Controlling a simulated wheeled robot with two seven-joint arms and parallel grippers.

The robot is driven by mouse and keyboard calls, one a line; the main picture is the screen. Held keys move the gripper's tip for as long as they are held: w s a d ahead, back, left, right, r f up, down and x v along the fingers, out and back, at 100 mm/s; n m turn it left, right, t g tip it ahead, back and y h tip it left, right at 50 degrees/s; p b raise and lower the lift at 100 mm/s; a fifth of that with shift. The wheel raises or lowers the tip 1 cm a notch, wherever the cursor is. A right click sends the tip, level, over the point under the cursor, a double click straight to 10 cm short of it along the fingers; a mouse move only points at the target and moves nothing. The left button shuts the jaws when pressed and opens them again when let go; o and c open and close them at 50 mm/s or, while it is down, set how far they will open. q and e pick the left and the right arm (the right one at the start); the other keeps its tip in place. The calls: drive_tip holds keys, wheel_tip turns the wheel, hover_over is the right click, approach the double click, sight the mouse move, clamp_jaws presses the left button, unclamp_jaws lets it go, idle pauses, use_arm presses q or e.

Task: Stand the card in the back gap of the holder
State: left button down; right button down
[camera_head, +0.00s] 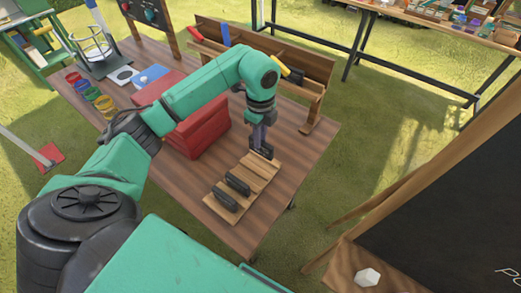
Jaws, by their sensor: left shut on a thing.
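The wooden holder (262,172) lies on the brown table near its front right part, a slatted board running from lower left to upper right. Two dark upright pieces (238,184) stand in its nearer part. My left gripper (260,138) points down over the far end of the holder. It is shut on a dark card (263,152), upright at or just above the holder's far end. I cannot tell whether its lower edge is inside the back gap. My right gripper is out of view.
A red box (207,128) stands left of the holder under my left arm. A wooden rack (307,70) with coloured items is along the table's back edge. Coloured rings (92,92) lie far left. A blackboard (455,190) stands at the right, off the table.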

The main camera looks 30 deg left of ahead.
sight(260, 150)
use_arm(q)
wheel_tip(260, 150, down, 6)
drive_tip(key=shift+s+d+r+p, duration=0.1)
drive_tip(key=shift+p, duration=0.4)
drive_tip(key=shift+f, duration=0.4)
drive_tip(key=c, duration=0.8)
unclamp_jaws()
drive_tip(key=shift+r, duration=0.1)
drive_tip(key=shift+r, duration=0.35)
wheel_tip(260, 150, up, 12)
drive_tip(key=b, duration=0.3)
drive_tip(key=shift+f, duration=0.25)
